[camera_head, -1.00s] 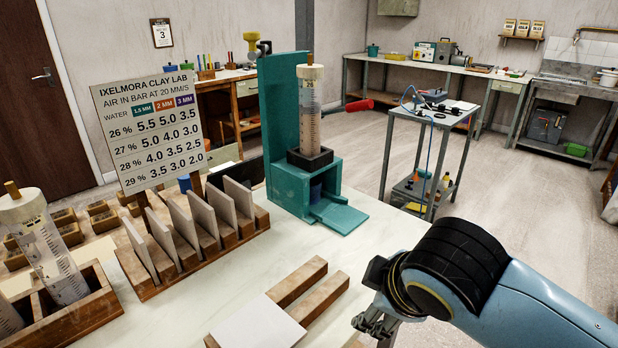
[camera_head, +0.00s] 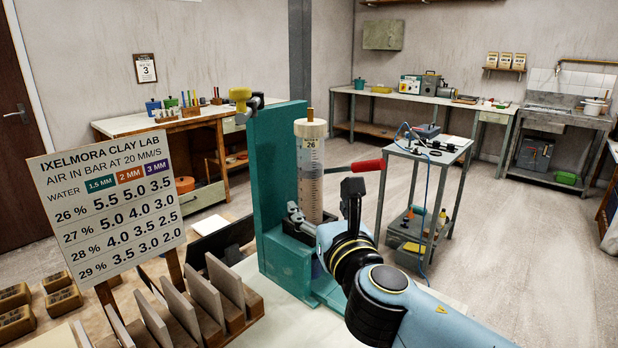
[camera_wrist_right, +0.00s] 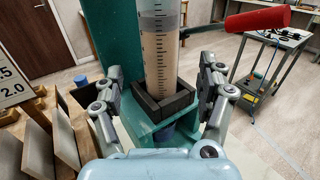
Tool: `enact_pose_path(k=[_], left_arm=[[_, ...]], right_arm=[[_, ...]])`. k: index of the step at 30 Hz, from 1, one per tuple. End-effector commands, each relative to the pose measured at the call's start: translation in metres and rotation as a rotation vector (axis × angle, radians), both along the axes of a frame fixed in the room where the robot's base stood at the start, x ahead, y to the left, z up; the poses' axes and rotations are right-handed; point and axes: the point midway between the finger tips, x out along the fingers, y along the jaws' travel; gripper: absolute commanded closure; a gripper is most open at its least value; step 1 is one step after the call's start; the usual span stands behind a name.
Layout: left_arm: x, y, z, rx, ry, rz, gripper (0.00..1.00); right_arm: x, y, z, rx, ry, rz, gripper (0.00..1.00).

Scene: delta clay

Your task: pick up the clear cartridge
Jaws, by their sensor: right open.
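The clear cartridge (camera_head: 310,178) stands upright in the dark square socket of the teal stand (camera_head: 277,150). It has a cream cap marked 26, a graduated wall and tan clay inside. My right gripper (camera_head: 325,208) is open at the lower part of the cartridge, on the near side. In the right wrist view, the cartridge (camera_wrist_right: 160,48) rises between the two spread fingers (camera_wrist_right: 162,78), with a visible gap on both sides. The dark socket (camera_wrist_right: 163,103) surrounds its foot. My left gripper is not in view.
A red-handled lever (camera_head: 355,166) sticks out right of the cartridge, above my right gripper. A sign board (camera_head: 108,200) and a wooden rack of upright slabs (camera_head: 222,312) stand to the left. A wheeled cart (camera_head: 430,150) stands behind on the right.

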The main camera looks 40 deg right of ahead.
Motion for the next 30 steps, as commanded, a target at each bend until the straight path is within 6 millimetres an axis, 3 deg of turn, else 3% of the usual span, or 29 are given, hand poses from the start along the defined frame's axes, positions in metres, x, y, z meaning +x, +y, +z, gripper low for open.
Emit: enact_pose_path(k=[5, 15, 23, 30], left_arm=[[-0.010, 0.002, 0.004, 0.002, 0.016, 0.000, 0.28], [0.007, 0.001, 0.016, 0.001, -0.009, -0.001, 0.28], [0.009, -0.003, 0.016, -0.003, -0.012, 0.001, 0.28], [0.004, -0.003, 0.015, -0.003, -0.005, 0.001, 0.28]], right_arm=[[0.015, -0.009, 0.001, 0.002, 0.000, -0.001, 0.26], [0.056, -0.031, 0.001, 0.004, -0.001, -0.002, 0.26], [0.060, -0.033, -0.001, 0.006, -0.001, -0.002, 0.26], [0.060, -0.033, -0.001, 0.006, -0.001, -0.002, 0.53]])
